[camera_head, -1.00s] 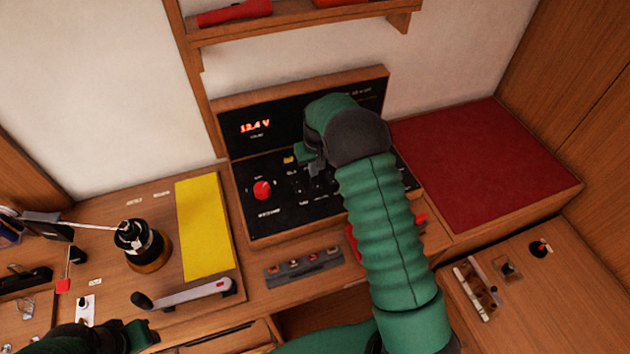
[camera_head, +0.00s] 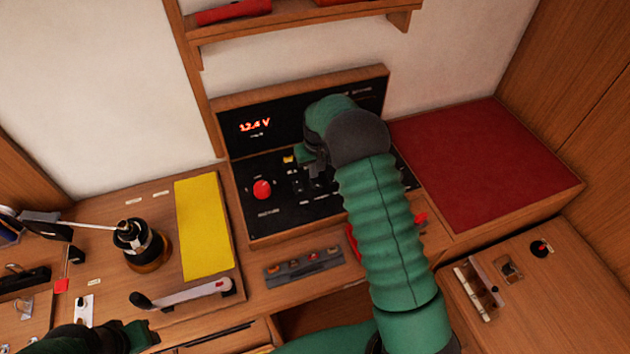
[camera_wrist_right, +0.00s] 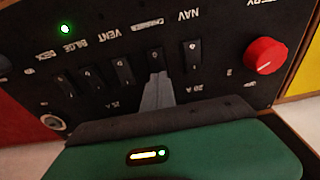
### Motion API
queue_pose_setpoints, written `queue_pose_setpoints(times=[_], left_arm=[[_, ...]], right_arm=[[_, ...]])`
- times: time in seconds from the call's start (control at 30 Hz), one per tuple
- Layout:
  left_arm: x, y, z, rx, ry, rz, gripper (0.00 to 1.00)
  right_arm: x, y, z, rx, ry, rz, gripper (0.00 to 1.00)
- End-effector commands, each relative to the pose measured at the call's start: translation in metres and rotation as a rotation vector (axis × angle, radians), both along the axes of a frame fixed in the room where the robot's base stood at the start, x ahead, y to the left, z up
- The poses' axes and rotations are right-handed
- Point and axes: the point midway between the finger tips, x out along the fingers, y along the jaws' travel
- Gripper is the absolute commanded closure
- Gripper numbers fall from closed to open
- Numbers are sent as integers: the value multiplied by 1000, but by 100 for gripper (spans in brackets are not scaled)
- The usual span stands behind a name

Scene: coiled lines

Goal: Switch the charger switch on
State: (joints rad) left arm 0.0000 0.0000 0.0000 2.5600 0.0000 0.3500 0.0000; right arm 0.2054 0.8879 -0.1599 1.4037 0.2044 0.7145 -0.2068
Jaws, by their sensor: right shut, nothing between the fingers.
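The black switch panel (camera_head: 290,208) stands on the desk below a lit red voltage readout (camera_head: 254,126). In the right wrist view, where the panel appears upside down, a row of black rocker switches carries white labels. The charger switch (camera_wrist_right: 154,54) is in the row between the NAV and VENT switches; its label is blurred. My right gripper (camera_wrist_right: 157,80) is shut and empty, its fingertips overlapping the lower part of that switch in the picture. I cannot tell whether they touch. In the head view my right gripper (camera_head: 314,172) hides part of the panel. My left gripper (camera_head: 128,337) is at the bottom left, its fingers unclear.
A red knob (camera_wrist_right: 264,56) and neighbouring NAV switch (camera_wrist_right: 192,55) and VENT switch (camera_wrist_right: 123,70) are close by. A green light (camera_wrist_right: 65,29) glows on the panel. A yellow mat (camera_head: 203,230), a crank handle (camera_head: 185,294) and a red pad (camera_head: 483,165) lie around it.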

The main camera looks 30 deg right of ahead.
Motion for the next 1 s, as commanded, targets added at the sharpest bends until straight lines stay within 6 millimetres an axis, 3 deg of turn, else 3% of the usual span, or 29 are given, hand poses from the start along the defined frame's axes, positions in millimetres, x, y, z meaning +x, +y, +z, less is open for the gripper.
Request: queue_pose_setpoints(times=[0.53,1.0], left_arm=[[0,0,-3,0,0,0,64],[0,0,30,0,0,0,64]], right_arm=[[0,0,-6,0,1,0,100],[0,0,38,0,0,0,100]])
